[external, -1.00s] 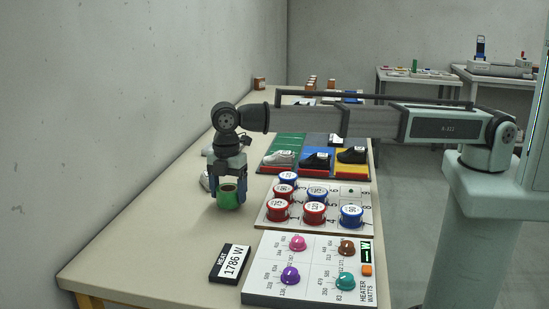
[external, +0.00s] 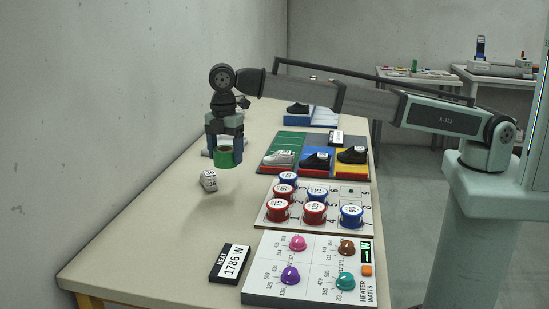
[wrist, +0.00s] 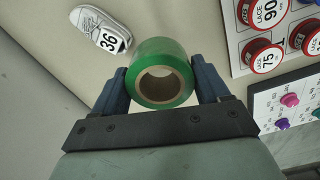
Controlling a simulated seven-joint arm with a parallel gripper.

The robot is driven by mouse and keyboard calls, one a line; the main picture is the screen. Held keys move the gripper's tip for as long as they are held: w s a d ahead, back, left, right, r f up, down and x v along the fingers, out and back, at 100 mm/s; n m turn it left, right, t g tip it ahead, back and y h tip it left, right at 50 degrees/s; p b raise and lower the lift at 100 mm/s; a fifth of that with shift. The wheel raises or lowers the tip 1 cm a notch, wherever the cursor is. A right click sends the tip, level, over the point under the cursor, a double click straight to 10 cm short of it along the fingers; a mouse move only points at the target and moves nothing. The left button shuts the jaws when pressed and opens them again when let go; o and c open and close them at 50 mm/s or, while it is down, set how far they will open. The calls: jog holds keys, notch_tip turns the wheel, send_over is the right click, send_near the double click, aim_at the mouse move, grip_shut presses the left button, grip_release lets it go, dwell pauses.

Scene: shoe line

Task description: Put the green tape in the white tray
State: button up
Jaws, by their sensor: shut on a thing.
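The green tape (external: 226,159) is a short roll with a brown core. I cannot clearly make out the white tray; only a small white edge (external: 207,153) shows behind my gripper, mostly hidden.
A white shoe (external: 208,180) marked 36 lies on the table. A board of red and blue lace tins (external: 315,212) and a heater panel with knobs (external: 312,270) stand at right. Shoes sit on a coloured mat (external: 290,138). The table's left side is mostly clear.

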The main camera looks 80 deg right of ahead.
jog(key=w+d+n, duration=0.1)
jog(key=w+d, duration=0.3)
jog(key=d, duration=0.8)
jog(key=w+d+n, duration=0.1)
jog(key=w+d, duration=0.3)
jog(key=d, duration=0.8)
jog(key=w+d+n, duration=0.1)
jog(key=w+d, duration=0.3)
jog(key=d, duration=0.8)
jog(key=shift+s+d+f, duration=0.1)
jog(key=shift+f, duration=4.55)
jog(key=shift+f, duration=0.1)
jog(key=o, duration=0.8)
notch_tip(320, 180, up, 12)
jog(key=shift+r, duration=0.1)
